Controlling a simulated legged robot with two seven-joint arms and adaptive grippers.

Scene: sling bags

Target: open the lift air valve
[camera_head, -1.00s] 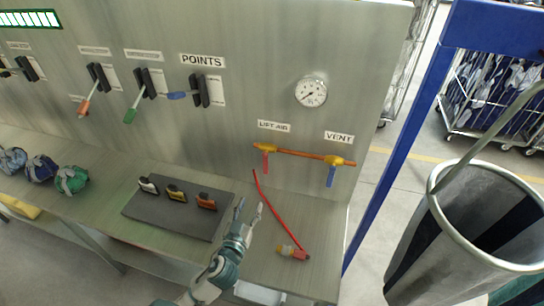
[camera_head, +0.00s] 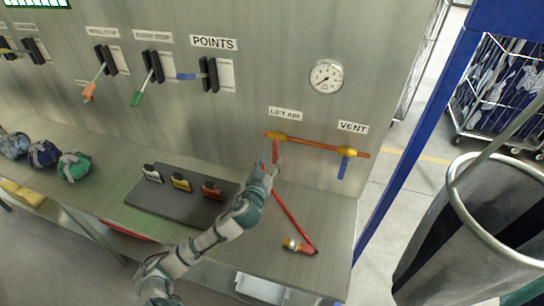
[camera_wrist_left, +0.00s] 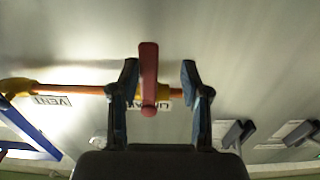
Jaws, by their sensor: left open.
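The lift air valve has a red handle (camera_head: 276,151) hanging down from a yellow body (camera_head: 277,135) on a copper pipe (camera_head: 315,145), under the LIFT AIR label (camera_head: 285,114). My left gripper (camera_head: 268,164) is just below and in front of this handle. In the left wrist view the red handle (camera_wrist_left: 148,75) stands between the two open fingers (camera_wrist_left: 159,75), with a gap on each side. The fingers partly hide the pipe and label there. The vent valve with its blue handle (camera_head: 343,168) hangs to the right. My right gripper is not in view.
A pressure gauge (camera_head: 326,76) is above the pipe. A dark mat (camera_head: 165,205) with small coloured blocks is left of my arm. Switches (camera_head: 209,75) line the panel.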

